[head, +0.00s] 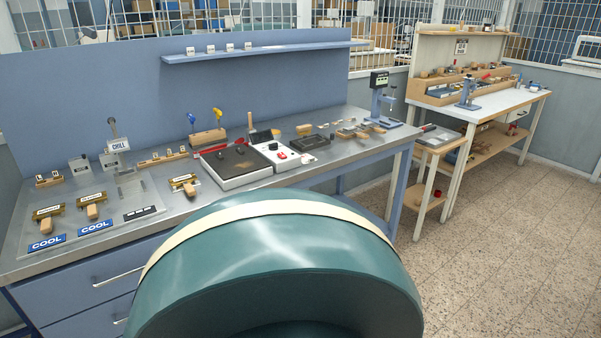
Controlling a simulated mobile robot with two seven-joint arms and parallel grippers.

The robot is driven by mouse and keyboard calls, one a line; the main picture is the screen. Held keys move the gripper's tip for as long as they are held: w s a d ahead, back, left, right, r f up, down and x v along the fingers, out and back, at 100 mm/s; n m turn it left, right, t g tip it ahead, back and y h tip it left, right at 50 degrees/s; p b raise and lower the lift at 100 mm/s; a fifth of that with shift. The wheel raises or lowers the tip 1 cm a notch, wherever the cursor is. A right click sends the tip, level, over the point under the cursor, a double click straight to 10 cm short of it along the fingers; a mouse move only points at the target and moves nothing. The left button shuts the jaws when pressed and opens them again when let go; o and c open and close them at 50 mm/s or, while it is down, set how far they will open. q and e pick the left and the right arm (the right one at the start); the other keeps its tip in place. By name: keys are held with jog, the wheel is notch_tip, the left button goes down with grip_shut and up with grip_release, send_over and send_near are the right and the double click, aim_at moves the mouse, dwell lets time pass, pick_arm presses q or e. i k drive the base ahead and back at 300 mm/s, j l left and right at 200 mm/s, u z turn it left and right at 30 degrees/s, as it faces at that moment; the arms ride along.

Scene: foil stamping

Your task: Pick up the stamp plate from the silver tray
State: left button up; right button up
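Neither of my grippers is in view. Brass stamp plates with wooden handles lie on the left part of the metal bench: one at the far left (46,213), one beside it (90,200), and one further right (182,179). Their lettering is too small to read. The left two lie above blue labels reading COOL, on a flat silver sheet or tray (118,228). I cannot tell for certain which surface is the silver tray.
A large rounded teal form (275,245) with a cream band blocks the bench's front middle; I cannot tell what it is. A hot-plate-like box (235,181) and a wooden tool block (207,138) stand mid-bench. A second workbench (490,99) stands right. Floor (510,240) is clear at right.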

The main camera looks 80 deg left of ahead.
aim_at(185, 180)
jog(key=u, duration=3.3)
jog(key=i+l+u, duration=0.1)
jog(key=l, duration=0.25)
jog(key=i+l+u, duration=0.1)
jog(key=i+l, duration=0.4)
jog(key=l, duration=0.2)
jog(key=i+l+u, duration=0.15)
jog(key=l, duration=0.2)
jog(key=i+l+u, duration=0.1)
jog(key=l, duration=0.25)
jog(key=i+l+u, duration=0.1)
jog(key=i+l, duration=0.15)
jog(key=l, duration=0.15)
